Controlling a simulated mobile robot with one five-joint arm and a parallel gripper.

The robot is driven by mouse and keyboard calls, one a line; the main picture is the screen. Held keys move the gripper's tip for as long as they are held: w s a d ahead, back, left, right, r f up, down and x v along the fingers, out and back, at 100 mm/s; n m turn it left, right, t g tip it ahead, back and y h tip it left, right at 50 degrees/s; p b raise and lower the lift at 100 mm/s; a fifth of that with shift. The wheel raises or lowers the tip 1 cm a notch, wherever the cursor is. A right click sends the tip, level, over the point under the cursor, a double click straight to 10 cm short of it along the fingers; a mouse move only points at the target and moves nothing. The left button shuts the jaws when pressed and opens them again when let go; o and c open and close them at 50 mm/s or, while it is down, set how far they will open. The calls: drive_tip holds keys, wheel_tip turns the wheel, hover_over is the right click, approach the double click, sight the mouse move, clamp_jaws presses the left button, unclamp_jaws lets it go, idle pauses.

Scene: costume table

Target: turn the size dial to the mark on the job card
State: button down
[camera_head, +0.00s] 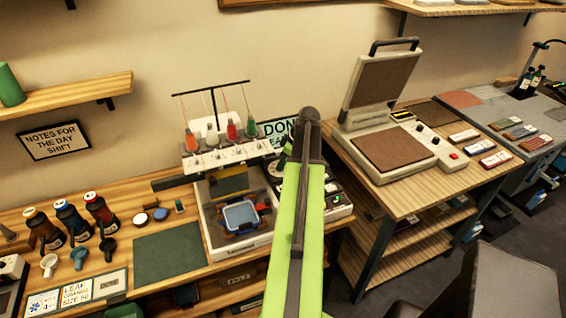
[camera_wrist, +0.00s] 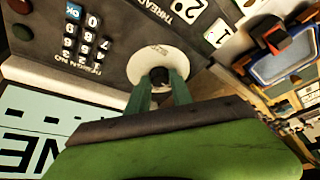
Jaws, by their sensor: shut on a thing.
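In the wrist view, my gripper (camera_wrist: 163,88) has its two green fingers shut on the dark knob of the size dial (camera_wrist: 146,62). The dial has a round white plate on the dark control panel; small print near its upper edge is too blurred to read surely. The fingers hide the dial's lower part, and I cannot tell which mark it points to. In the head view, my green arm covers the gripper and the dial. The job card (camera_head: 77,295) lies at the front left of the table and seems to read leaf, orange, size 50.
The dial's panel carries a keypad (camera_wrist: 88,35) and tiles numbered 2 (camera_wrist: 190,10) and 1 (camera_wrist: 216,34). A blue hoop (camera_head: 240,215) sits on the embroidery machine (camera_head: 222,158) beside my arm. A heat press (camera_head: 390,150) stands to the right. A green mat (camera_head: 168,254) lies left.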

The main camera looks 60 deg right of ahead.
drive_tip(key=m, duration=0.1)
drive_tip(key=m+h, duration=0.1)
drive_tip(key=m, duration=0.2)
drive_tip(key=shift+s+a+m+h, duration=0.1)
drive_tip(key=shift+a+m+h, duration=0.2)
drive_tip(key=shift+h, duration=0.1)
drive_tip(key=shift+m+h, duration=0.6)
drive_tip(key=shift+m, duration=0.9)
drive_tip(key=shift+g, duration=0.3)
drive_tip(key=c, duration=1.1)
unclamp_jaws()
drive_tip(key=shift+c, duration=0.2)
drive_tip(key=shift+r, duration=0.1)
drive_tip(key=p+v, duration=1.6)
drive_tip(key=v, duration=0.1)
